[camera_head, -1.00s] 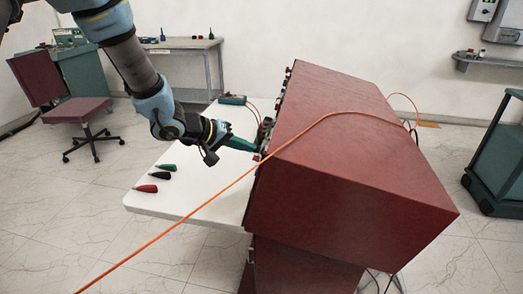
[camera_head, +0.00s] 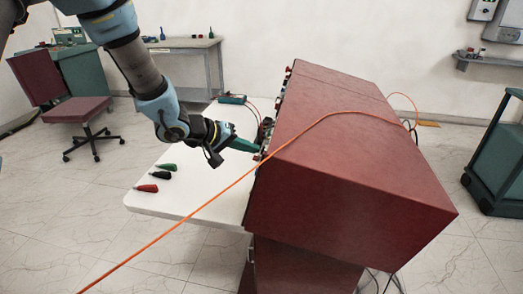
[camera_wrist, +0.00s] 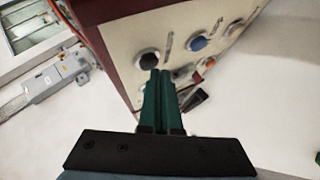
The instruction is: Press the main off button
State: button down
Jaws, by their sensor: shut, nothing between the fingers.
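The red cabinet (camera_head: 345,180) stands at the centre right in the head view, its control panel turned away to the left. In the wrist view the cream panel (camera_wrist: 185,25) carries a black round button (camera_wrist: 149,59) and a blue round knob (camera_wrist: 198,43). My gripper (camera_wrist: 165,76) is shut and empty, its green fingertips just below the black button; whether they touch it I cannot tell. In the head view my gripper (camera_head: 256,148) reaches the panel side of the cabinet. Which control is the main off button cannot be read.
An orange cable (camera_head: 215,189) runs across the cabinet. A red chair (camera_head: 78,108) stands at the left.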

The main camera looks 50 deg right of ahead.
jog(key=shift+s+d+f, duration=0.15)
jog(key=shift+s+d, duration=0.1)
jog(key=shift+s, duration=0.15)
dwell(0.6)
jog(key=shift+w, duration=0.1)
jog(key=shift+w+a+r+p, duration=0.25)
jog(key=shift+w+a+p, duration=0.3)
jog(key=shift+p, duration=0.45)
jog(key=shift+w, duration=0.15)
jog(key=w+p, duration=0.1)
jog(key=w+a+p, duration=0.1)
jog(key=p, duration=0.1)
jog(key=w+a+r+p, duration=0.1)
jog(key=w, duration=0.1)
jog(key=shift+a+p, duration=0.25)
jog(key=shift+p, duration=0.1)
